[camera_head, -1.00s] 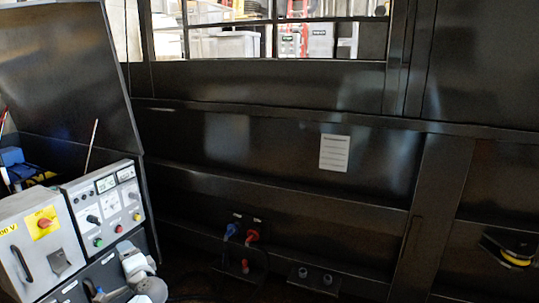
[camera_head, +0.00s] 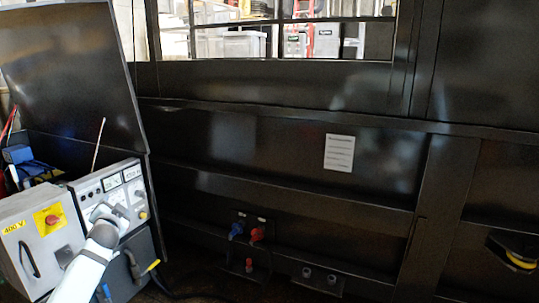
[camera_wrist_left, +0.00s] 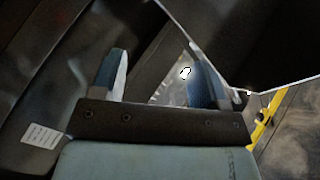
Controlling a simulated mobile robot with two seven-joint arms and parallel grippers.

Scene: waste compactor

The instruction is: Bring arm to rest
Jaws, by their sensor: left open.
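My left arm (camera_head: 82,272) comes in from the bottom left of the head view. Its gripper (camera_head: 103,214) is in front of the control panel (camera_head: 139,190) and covers part of its face; I cannot tell whether it touches. In the left wrist view my left gripper (camera_wrist_left: 156,66) has its two blue-grey fingers spread apart, with nothing held between them. My right gripper is in neither view.
A grey cabinet (camera_head: 18,240) with a red switch on yellow stands left of the panel, under a raised dark lid (camera_head: 70,75). Blue (camera_head: 236,230) and red (camera_head: 257,234) connectors sit on the dark wall. A paper notice (camera_head: 339,152) hangs there.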

